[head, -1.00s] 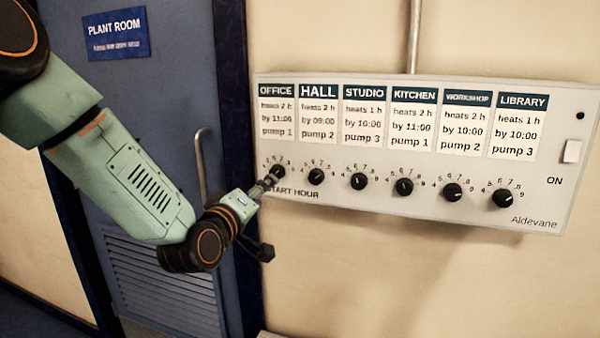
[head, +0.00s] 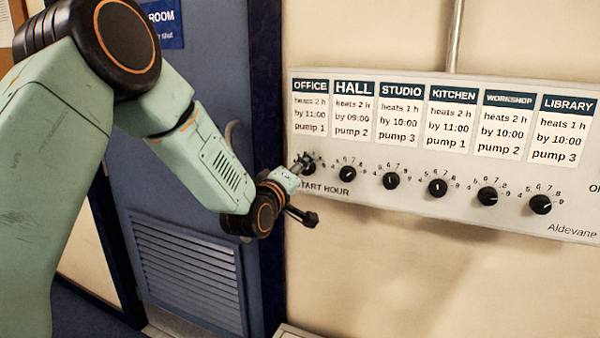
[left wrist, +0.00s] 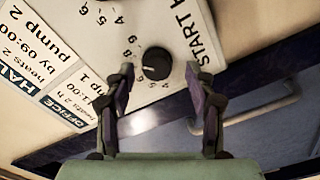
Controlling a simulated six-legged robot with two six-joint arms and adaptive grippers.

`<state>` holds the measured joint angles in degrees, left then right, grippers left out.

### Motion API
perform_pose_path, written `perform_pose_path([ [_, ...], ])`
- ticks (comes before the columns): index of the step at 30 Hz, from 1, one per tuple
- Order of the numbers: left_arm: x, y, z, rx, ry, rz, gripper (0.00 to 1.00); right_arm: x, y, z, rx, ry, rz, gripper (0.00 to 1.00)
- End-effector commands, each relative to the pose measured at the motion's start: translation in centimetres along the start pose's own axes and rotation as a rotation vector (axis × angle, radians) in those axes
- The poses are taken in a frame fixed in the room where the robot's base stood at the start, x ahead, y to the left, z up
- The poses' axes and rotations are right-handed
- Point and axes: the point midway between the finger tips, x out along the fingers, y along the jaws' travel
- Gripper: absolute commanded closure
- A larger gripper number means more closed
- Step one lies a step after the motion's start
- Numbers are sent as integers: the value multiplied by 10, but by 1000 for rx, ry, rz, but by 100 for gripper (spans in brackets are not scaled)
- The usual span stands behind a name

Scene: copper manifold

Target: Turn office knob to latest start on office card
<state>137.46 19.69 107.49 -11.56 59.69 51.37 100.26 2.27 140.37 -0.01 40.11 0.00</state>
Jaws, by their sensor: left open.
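The office knob (head: 308,167) is a round black dial at the left end of the white panel, under the office card (head: 311,110). The card reads heats 2 h, by 11:00, pump 1. My left gripper (head: 302,161) is at this knob and partly covers it in the head view. In the left wrist view, the office knob (left wrist: 156,63) shows between the two parted fingers of my left gripper (left wrist: 160,73), with a gap on each side. A small white mark on the knob points to the lower left there. My right gripper is not in view.
The white panel (head: 400,205) also carries the hall knob (head: 347,174) close to the right, then several more knobs and cards. A blue door (head: 190,215) with a handle stands left of the panel. The wall below the panel is clear.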

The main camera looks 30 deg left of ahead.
Motion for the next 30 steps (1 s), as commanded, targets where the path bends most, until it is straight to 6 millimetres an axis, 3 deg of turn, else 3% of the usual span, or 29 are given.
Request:
perform_pose_path([
  [7,1,0,0,1,-1,0,45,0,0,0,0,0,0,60],
  [26,0,-1,1,2,-4,-1,98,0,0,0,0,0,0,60],
  [30,0,-1,2,4,-6,-2,100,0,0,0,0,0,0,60],
])
